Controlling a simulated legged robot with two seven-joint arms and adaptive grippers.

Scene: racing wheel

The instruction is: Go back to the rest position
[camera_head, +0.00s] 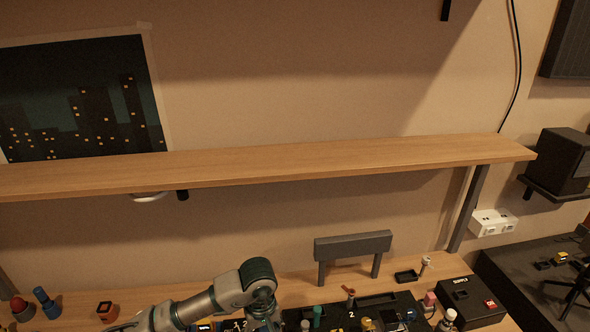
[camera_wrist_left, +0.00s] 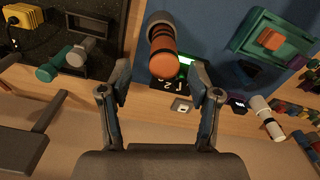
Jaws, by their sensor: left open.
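My left arm reaches in from the lower left in the head view, with its wrist over the desk (camera_head: 285,287) near the bottom edge. Its fingers are not clear there. In the left wrist view my left gripper (camera_wrist_left: 161,80) is open, with its two fingers spread wide. An orange cylinder with a grey base (camera_wrist_left: 163,50) shows in the gap between the fingertips, and neither finger visibly touches it. My right gripper is not in view. No racing wheel can be made out.
A long wooden shelf (camera_head: 300,161) spans above the desk. A dark stand (camera_head: 352,246) is at the desk's back. A black box (camera_head: 470,301) and several small pegs stand to the right. An orange block (camera_head: 105,311) and a blue piece (camera_head: 46,303) are at the left.

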